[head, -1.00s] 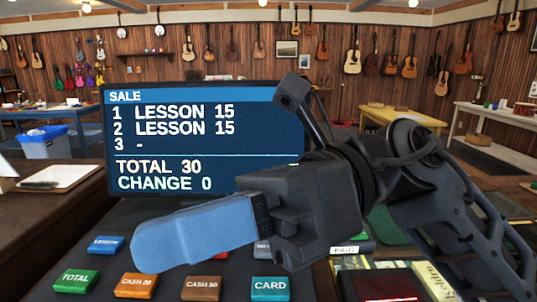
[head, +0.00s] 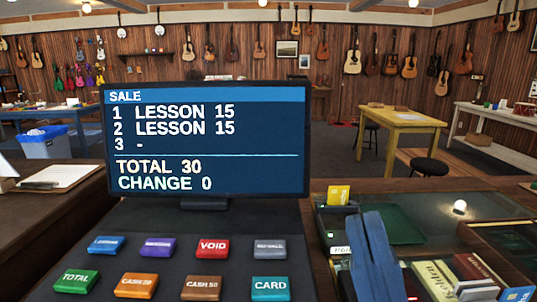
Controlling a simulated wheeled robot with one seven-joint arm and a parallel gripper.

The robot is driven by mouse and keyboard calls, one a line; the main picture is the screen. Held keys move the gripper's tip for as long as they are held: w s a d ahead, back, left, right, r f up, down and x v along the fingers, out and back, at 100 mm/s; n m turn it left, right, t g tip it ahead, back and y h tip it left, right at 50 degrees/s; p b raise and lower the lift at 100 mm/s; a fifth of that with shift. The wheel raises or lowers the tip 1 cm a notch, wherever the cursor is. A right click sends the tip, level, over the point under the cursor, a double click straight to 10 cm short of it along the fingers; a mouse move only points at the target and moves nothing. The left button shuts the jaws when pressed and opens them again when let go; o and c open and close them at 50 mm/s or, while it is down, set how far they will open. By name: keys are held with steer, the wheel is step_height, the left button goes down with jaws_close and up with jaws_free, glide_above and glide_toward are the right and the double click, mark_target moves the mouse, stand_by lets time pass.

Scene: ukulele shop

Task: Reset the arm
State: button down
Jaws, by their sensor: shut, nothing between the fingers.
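My gripper (head: 369,225) shows at the bottom right of the head view, only its blue fingers in sight, pointing up and away from me. The fingers are together with nothing between them. They are right of the register keypad (head: 190,245), in front of a dark tray and some books or packets. The register screen (head: 206,140) reads two lessons at 15, total 30, change 0. The keypad buttons, such as TOTAL (head: 76,281), VOID (head: 213,248) and CARD (head: 270,288), are all uncovered. The rest of my arm is out of view.
A yellow card (head: 339,195) stands at the back of the tray area. Books (head: 440,280) lie right of my fingers. A clipboard (head: 62,177) lies on the left counter. A yellow table (head: 402,119) and a black stool (head: 430,167) stand beyond the counter.

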steer(key=s+d+f+m+g+h, duration=0.1)
steer(key=s+d+f+m+h, duration=0.25)
steer(key=f+m+h, duration=0.4)
steer(key=s+d+f+m+g+h, duration=0.2)
steer(key=s+d+f+m+h, duration=0.15)
steer(key=f+m+h, duration=0.45)
steer(key=s+d+f+g, duration=0.3)
steer(key=s+d+f, duration=0.1)
steer(key=s, duration=0.3)
steer(key=s+d+f+m+g+h, duration=0.1)
steer(key=s+d+f+g, duration=0.2)
steer(key=s+f, duration=0.4)
steer(key=shift+s+d+g, duration=0.25)
steer(key=shift+d+g, duration=0.1)
steer(key=shift+g, duration=0.35)
